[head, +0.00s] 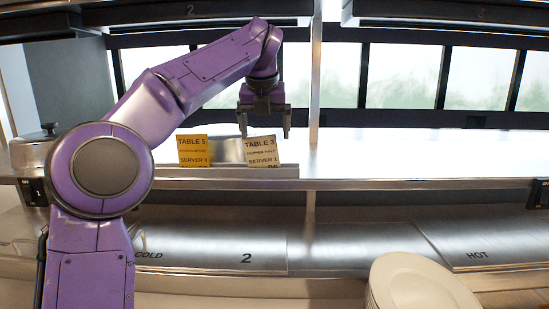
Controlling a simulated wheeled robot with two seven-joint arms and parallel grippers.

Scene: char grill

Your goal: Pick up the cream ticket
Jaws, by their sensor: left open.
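The cream ticket (262,151), printed "TABLE 3" and "SERVER 1", stands upright in a metal rail at the front of the steel shelf in the head view. My left gripper (265,131) hangs down over it with its two fingers apart. The fingertips are near the ticket's top edge, one towards each side. I cannot tell how far behind or in front of the ticket they are. The ticket's lower edge is hidden in the rail. My right gripper does not show.
A yellow ticket (193,151), "TABLE 5", stands in the same rail (225,172) to the left. A lidded metal pot (32,152) sits at the far left. White plates (425,285) are at the lower right. The shelf (400,155) is clear to the right. A vertical post rises behind the gripper's right.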

